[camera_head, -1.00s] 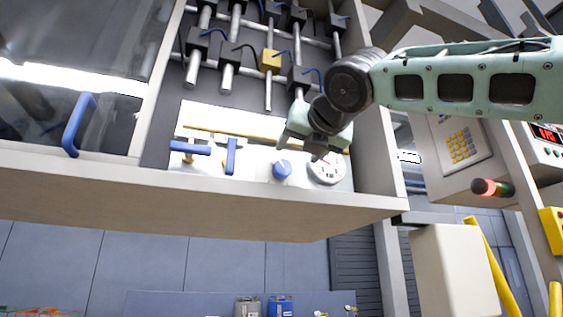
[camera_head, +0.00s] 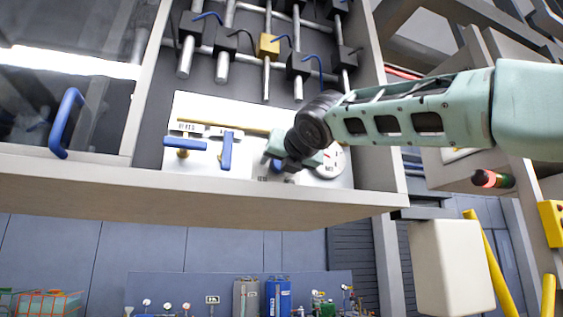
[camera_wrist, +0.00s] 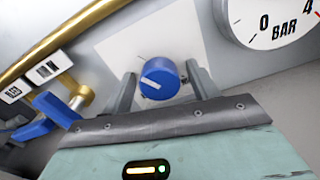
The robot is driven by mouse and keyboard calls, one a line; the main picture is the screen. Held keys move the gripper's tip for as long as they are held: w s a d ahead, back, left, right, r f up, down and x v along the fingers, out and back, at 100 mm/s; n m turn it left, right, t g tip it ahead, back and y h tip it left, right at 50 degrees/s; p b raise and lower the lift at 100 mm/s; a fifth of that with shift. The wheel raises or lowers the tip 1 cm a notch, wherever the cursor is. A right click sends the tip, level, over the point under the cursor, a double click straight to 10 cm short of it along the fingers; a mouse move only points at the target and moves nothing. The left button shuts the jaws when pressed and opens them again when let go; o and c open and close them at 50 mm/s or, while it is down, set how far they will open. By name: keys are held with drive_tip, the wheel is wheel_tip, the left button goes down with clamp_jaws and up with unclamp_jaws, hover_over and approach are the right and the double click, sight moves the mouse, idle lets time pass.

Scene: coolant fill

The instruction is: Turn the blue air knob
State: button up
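The blue air knob (camera_wrist: 160,78) is a round dial with a white pointer line, on a white panel. In the wrist view it sits between the two open fingers of my gripper (camera_wrist: 162,88), with a small gap visible on each side. In the head view my gripper (camera_head: 283,167) is in front of the panel and covers most of the knob (camera_head: 277,167); only a bit of blue shows. Whether the fingers touch the knob cannot be seen.
A pressure gauge (camera_head: 331,163) marked BAR is just right of the knob. Two blue lever handles (camera_head: 226,150) and a brass pipe (camera_head: 222,127) are to the left and above. The cabinet's lower ledge (camera_head: 200,188) runs beneath the panel.

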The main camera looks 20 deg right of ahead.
drive_tip(key=c, duration=0.8)
drive_tip(key=shift+m, duration=0.5)
drive_tip(key=m+b, duration=0.2)
drive_tip(key=m, duration=0.3)
drive_tip(key=shift+f+m, duration=0.1)
drive_tip(key=shift+m, duration=0.2)
drive_tip(key=m+b, duration=0.2)
drive_tip(key=m, duration=0.4)
drive_tip(key=m+b, duration=0.2)
drive_tip(key=m, duration=0.5)
drive_tip(key=shift+m, duration=0.3)
drive_tip(key=m+b, duration=0.1)
drive_tip(key=m, duration=0.5)
drive_tip(key=shift+m+b, duration=0.3)
drive_tip(key=shift+w, duration=0.1)
drive_tip(key=shift+f, duration=0.1)
